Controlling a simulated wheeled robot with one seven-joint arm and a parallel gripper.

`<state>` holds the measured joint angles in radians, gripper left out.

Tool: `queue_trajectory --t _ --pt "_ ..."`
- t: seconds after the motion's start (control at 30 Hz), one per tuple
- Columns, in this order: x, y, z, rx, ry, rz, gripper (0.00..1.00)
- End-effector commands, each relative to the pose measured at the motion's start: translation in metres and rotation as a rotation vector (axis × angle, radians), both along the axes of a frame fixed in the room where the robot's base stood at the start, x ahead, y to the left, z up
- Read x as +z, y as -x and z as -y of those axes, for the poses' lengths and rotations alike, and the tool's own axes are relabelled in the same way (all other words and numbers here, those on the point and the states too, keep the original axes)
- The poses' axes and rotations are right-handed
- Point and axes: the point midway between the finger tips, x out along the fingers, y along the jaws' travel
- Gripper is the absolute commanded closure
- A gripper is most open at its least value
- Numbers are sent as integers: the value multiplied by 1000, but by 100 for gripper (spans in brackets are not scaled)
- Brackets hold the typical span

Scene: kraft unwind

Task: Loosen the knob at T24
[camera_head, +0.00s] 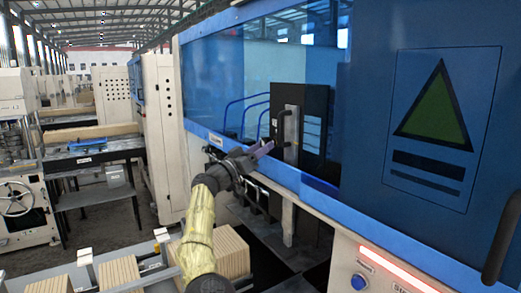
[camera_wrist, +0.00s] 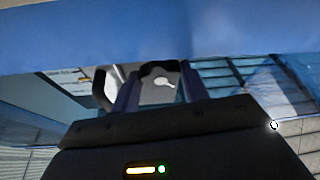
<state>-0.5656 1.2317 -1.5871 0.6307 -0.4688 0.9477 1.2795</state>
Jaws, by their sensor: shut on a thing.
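A dark knob (camera_wrist: 156,72) with a white mark sits between the two bluish fingers of my gripper (camera_wrist: 158,88) in the wrist view. The fingers are shut on it from both sides. In the head view my gripper (camera_head: 262,149) reaches to the front of the blue machine, just left of a grey plate (camera_head: 291,148) with a black handle. I cannot make out the knob itself there. No T24 marking is readable in either view.
A black loop handle (camera_wrist: 102,90) stands close left of the fingers in the wrist view. The blue machine's window frame (camera_head: 325,192) runs close by my gripper. Stacks of cardboard (camera_head: 230,252) lie below my arm. A dark door handle (camera_head: 502,240) juts out at far right.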

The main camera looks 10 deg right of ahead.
Motion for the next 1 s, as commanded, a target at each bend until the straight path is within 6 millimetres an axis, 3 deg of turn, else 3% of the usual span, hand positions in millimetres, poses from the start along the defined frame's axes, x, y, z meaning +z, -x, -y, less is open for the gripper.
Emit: queue_trajectory --t 0.5,0.83,0.87,0.97,1.0 --pt "-1 3 1 2 94 -225 78" --pt "2 3 1 0 102 -242 78" --pt "2 3 1 0 102 -242 53" --pt "2 3 1 0 102 -241 34" --pt "2 3 1 0 102 -241 33"
